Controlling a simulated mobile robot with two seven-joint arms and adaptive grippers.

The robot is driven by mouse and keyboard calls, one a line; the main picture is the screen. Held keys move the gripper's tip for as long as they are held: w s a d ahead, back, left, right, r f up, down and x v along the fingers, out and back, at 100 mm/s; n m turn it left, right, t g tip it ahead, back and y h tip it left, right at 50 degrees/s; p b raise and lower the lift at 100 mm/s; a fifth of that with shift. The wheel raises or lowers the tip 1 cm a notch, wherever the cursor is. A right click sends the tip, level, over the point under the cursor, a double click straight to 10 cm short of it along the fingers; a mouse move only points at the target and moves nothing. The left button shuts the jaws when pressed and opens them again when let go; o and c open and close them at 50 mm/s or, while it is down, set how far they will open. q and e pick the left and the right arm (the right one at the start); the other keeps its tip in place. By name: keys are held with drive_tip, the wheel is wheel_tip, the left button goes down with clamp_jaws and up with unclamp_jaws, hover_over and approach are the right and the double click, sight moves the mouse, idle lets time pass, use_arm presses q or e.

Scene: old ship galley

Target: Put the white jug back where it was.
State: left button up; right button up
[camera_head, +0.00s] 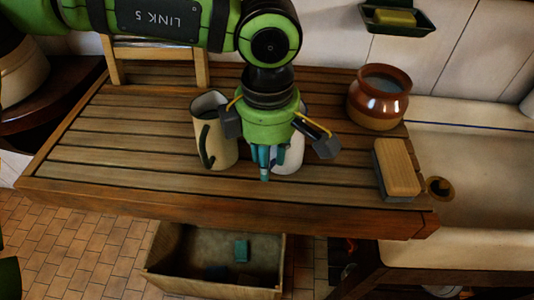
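A white jug (293,154) stands on the slatted wooden table (120,150), largely hidden behind my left gripper (278,136). My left gripper points down over it with its two dark fingers spread wide. Teal parts show just below the gripper at the jug's left side; I cannot tell whether they belong to the jug or the gripper. A cream jug (217,150) with a dark handle stands upright close to the left, near the left finger. My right gripper is not in view.
A brown crock (379,97) and a wooden block or brush (398,168) are on the table's right. A pale sink (470,150) adjoins it. A soap dish (397,20) hangs on the wall. An open crate (170,279) is below. The table's left part is clear.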

use_arm(q)
drive_tip(key=shift+r, duration=0.1)
drive_tip(key=shift+r, duration=0.2)
wheel_tip(320, 180, up, 12)
drive_tip(key=shift+s+f+b, duration=0.15)
drive_tip(key=shift+b, duration=0.55)
